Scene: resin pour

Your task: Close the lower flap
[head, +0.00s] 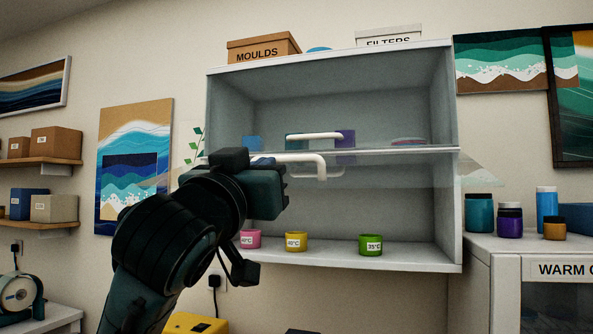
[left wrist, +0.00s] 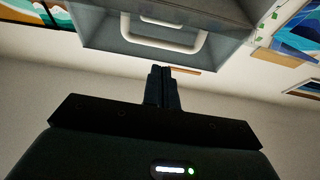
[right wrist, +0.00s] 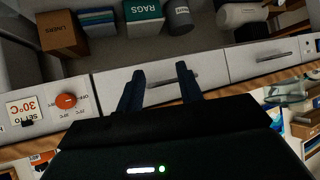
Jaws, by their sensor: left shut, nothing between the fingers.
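The wall cabinet (head: 452,200) has two flaps. The lower flap (head: 480,173) is clear and stands open, jutting out towards me at about the middle shelf's height. Its white handle (head: 310,160) is at its front; my left gripper hides its left part. A white handle also shows in the left wrist view (left wrist: 165,42), beyond the fingertips. The upper flap's handle (head: 314,136) lies just above; that flap looks down. My left gripper (head: 284,178) is shut and empty beside the lower handle; contact is unclear. My right gripper (right wrist: 160,72) is open and empty, outside the head view.
Pink (head: 250,239), yellow (head: 296,242) and green (head: 370,245) cups stand on the cabinet floor. Jars (head: 510,220) stand on a warm cabinet at right. The right wrist view shows a drawer handle (right wrist: 172,80) beyond the fingers and a red knob (right wrist: 66,101).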

